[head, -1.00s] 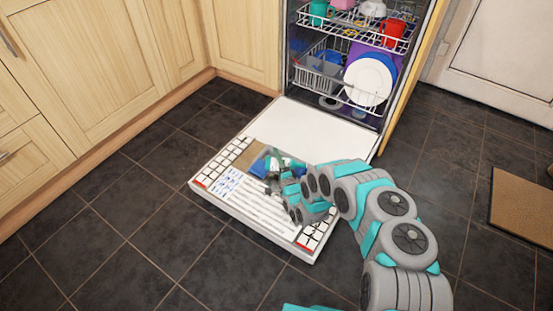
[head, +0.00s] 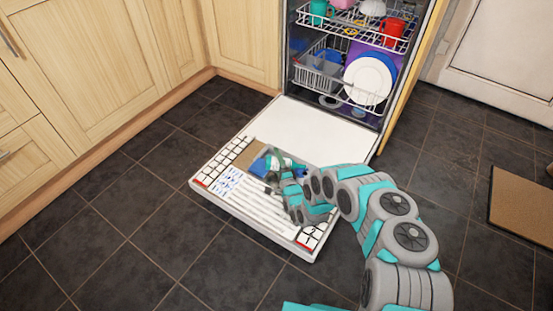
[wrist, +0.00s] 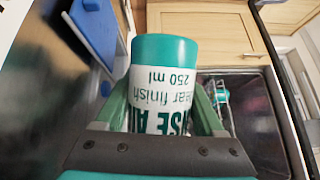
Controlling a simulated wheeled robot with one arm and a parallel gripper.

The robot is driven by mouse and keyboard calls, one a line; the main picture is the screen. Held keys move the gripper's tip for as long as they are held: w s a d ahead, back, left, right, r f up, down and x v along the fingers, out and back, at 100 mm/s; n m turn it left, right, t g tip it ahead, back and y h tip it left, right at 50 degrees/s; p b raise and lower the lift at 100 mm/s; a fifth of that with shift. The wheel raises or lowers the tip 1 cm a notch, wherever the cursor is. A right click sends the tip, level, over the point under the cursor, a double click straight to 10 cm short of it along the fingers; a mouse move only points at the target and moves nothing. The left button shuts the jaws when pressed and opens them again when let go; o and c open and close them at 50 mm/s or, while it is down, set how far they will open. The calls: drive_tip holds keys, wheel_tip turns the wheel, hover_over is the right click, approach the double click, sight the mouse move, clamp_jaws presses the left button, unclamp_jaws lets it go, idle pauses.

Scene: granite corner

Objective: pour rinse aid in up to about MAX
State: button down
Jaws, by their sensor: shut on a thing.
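In the wrist view a teal rinse-aid bottle (wrist: 165,52) with a white label, printed "clear finish 250 ml", sits between the green fingers of my gripper (wrist: 163,105). The gripper is shut on it. The label reads upside down there; the plain teal end faces up in the picture and the other end is hidden. In the head view my gripper (head: 283,178) is low over the opened dishwasher door (head: 325,124). A blue flap (wrist: 92,35) shows left of the bottle in the wrist view. The filling opening and MAX mark cannot be made out.
The dishwasher racks (head: 352,25) hold white plates (head: 366,80), a red mug (head: 393,32) and other dishes. Pale wooden cupboards (head: 85,75) stand on the left. Dark floor tiles around the door are clear. A brown mat (head: 522,208) lies at the right.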

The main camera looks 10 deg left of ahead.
drive_tip(key=shift+w+r+n+g+p, duration=0.1)
drive_tip(key=shift+r+n+g+p, duration=0.2)
drive_tip(key=shift+r+n+p, duration=0.55)
drive_tip(key=shift+f+n, duration=0.1)
drive_tip(key=shift+n, duration=0.25)
drive_tip(key=shift+f+h, duration=0.2)
drive_tip(key=shift+h, duration=0.1)
drive_tip(key=shift+d+r+n+g+h+p, duration=0.3)
drive_tip(key=shift+r+n+g+p, duration=0.15)
drive_tip(key=shift+n, duration=0.55)
drive_tip(key=shift+d+n, duration=0.1)
drive_tip(key=shift+n, duration=0.2)
drive_tip(key=shift+w+d+r+n+g+h+p, duration=0.15)
drive_tip(key=shift+d+r+n+h+p, duration=0.2)
drive_tip(key=shift+r+n, duration=0.3)
drive_tip(key=shift+d+r+n+g+h+p, duration=0.15)
drive_tip(key=shift+d+r+n+h, duration=0.2)
drive_tip(key=shift+d+r+n, duration=0.2)
drive_tip(key=shift+d+r+n+h, duration=0.4)
drive_tip(key=shift+d+r+n, duration=0.2)
drive_tip(key=shift+r+n, duration=0.1)
